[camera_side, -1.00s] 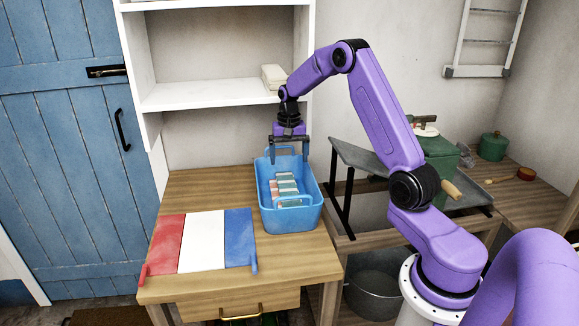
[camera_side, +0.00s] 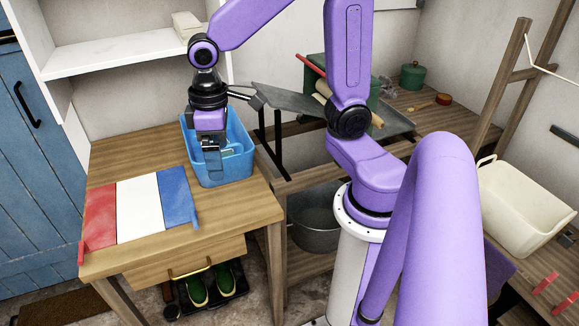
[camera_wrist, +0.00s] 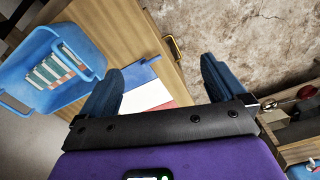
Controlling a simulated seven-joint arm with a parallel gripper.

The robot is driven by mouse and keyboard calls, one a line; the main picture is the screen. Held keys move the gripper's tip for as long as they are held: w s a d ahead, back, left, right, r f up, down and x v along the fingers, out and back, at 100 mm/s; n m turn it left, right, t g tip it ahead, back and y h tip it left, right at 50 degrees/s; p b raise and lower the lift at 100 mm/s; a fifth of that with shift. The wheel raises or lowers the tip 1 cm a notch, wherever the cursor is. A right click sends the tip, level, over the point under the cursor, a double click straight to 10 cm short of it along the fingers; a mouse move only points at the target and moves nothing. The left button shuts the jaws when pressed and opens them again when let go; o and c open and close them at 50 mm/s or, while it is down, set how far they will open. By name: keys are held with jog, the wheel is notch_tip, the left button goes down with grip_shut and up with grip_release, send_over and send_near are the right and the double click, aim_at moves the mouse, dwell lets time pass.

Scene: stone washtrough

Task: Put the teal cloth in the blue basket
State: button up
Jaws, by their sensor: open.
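The blue basket (camera_side: 232,172) stands on the wooden table, partly behind my gripper (camera_side: 212,160) in the side view.
Red (camera_side: 100,216), white (camera_side: 139,206) and blue (camera_side: 176,194) flat panels lie side by side left of the basket. A white shelf (camera_side: 110,52) stands behind the table. A grey sloped board (camera_side: 290,100) is to the right.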

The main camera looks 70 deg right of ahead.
jog(key=s+n, duration=0.7)
jog(key=s, duration=0.8)
jog(key=shift+d+f, duration=0.3)
